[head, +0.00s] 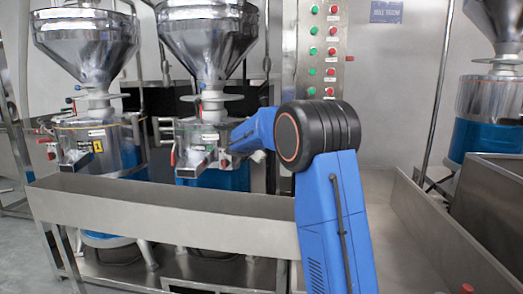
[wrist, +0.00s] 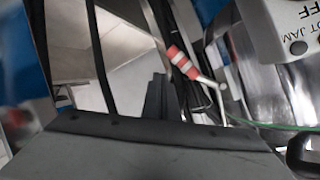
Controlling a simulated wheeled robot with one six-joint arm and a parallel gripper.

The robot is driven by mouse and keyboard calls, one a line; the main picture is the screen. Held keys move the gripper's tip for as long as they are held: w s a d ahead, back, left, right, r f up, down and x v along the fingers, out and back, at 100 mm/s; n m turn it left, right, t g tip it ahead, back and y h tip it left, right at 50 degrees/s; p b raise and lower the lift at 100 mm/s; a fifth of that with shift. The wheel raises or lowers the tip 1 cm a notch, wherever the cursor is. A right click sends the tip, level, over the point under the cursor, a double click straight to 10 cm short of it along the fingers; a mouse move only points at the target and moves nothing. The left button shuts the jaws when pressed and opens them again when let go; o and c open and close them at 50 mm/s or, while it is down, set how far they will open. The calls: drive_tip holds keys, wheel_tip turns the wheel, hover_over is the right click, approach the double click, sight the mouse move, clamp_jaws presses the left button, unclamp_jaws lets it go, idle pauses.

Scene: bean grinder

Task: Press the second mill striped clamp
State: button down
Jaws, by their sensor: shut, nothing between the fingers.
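The second mill (head: 203,135) stands left of centre in the head view, with a steel hopper on top and a blue lower body. In the wrist view a red-and-white striped clamp handle (wrist: 183,62) with a metal rod end is tilted beside a shiny steel part. A small red piece (head: 173,155) shows at the mill's left side in the head view; I cannot tell if it is the same clamp. My gripper (wrist: 158,97) is shut and empty, below and left of the striped handle, apparently apart from it. In the head view my arm reaches the mill's right side and hides part of it.
The first mill (head: 93,140) stands to the left. A long steel trough (head: 165,212) runs in front of both mills. A button panel (head: 320,50) is behind my arm. A white labelled block (wrist: 285,30) and a green wire (wrist: 265,125) are near the clamp.

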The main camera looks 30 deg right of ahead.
drive_tip(key=w+a+f, duration=0.2)
drive_tip(key=w+f, duration=0.2)
drive_tip(key=f, duration=0.1)
drive_tip(key=shift+f, duration=0.25)
drive_tip(key=shift+a, duration=0.1)
idle(0.4)
idle(0.4)
